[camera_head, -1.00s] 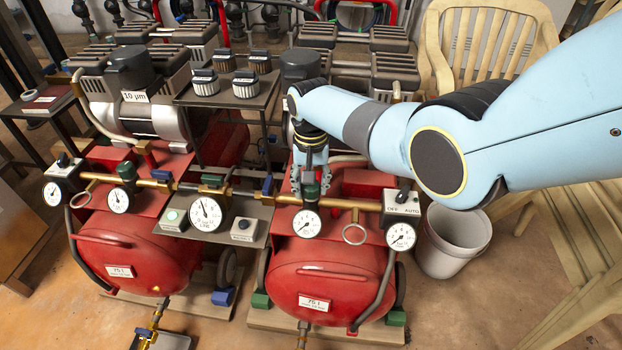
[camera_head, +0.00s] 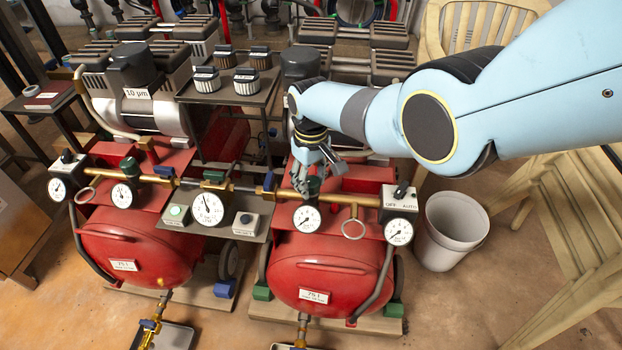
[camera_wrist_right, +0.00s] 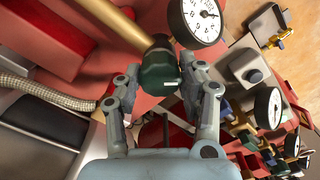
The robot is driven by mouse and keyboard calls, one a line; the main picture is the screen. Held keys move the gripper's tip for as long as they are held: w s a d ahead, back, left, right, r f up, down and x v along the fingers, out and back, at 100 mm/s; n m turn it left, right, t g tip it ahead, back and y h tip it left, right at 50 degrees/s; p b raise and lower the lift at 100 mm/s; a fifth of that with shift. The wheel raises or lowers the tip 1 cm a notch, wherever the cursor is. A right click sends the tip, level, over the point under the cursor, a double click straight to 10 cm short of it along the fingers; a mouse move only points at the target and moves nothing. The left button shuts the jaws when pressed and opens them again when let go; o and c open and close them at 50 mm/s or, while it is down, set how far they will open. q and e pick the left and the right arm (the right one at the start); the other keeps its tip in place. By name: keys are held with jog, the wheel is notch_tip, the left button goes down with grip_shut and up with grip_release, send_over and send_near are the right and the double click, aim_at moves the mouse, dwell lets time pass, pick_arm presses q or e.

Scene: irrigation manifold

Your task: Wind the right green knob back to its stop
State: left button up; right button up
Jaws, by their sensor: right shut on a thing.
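The right green knob (camera_head: 314,184) sits on the brass pipe (camera_head: 333,203) above the right red tank, just behind a round white gauge (camera_head: 306,217). My right gripper (camera_head: 308,186) reaches down onto it and partly hides it. In the right wrist view the dark green knob (camera_wrist_right: 158,72) lies between the two grey fingers, and the gripper (camera_wrist_right: 160,76) is shut on it. A short pale mark shows on the knob's end. My left gripper is not in view.
Another green knob (camera_head: 128,166) is on the pipe at the left, and one more (camera_head: 213,177) is in the middle. A switch box (camera_head: 399,198) and a second gauge (camera_head: 398,232) are right of the gripper. A white bucket (camera_head: 452,230) stands on the floor.

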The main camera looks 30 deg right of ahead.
aim_at(311, 180)
dwell(0.4)
jog(key=o, duration=1.1)
jog(key=shift+o, duration=0.2)
jog(key=shift+r, duration=0.1)
notch_tip(311, 180, up, 12)
